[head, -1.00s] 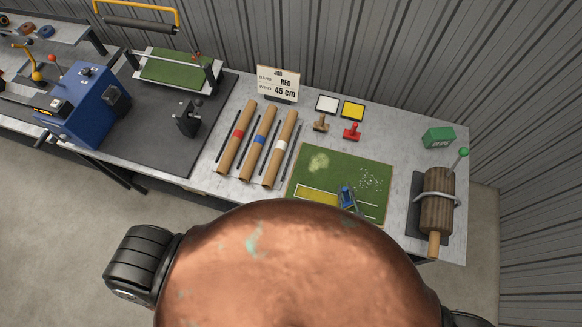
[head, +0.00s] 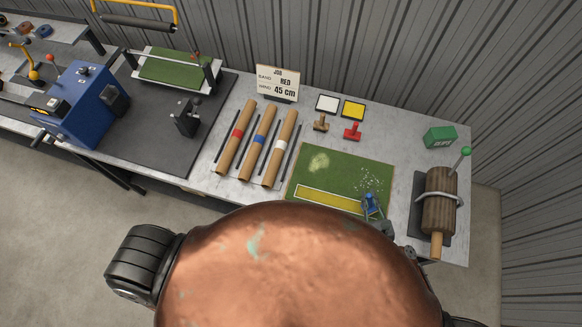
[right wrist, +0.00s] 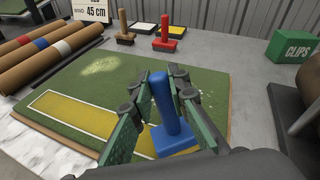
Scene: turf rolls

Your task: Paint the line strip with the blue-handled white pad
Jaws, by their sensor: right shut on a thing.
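A green turf mat (head: 345,172) lies on the bench, with a long yellow line strip (head: 325,199) edged in white along its near side. In the right wrist view the strip (right wrist: 90,118) runs yellow from its left end up to the gripper. My right gripper (right wrist: 158,100) is shut on the blue handle of the pad tool (right wrist: 168,118), which also shows in the head view (head: 372,203) at the strip's right end. The tool's blue base is low over the turf; its underside is hidden, so I cannot tell whether it touches. My left gripper is not in view.
Behind the turf are a brown stamp (head: 321,123), a red stamp (head: 353,131), a white tray (head: 327,103) and a yellow tray (head: 353,110). Cardboard rolls (head: 258,145) lie left. A green clips box (head: 440,137) and a brown roll on a stand (head: 439,202) are right.

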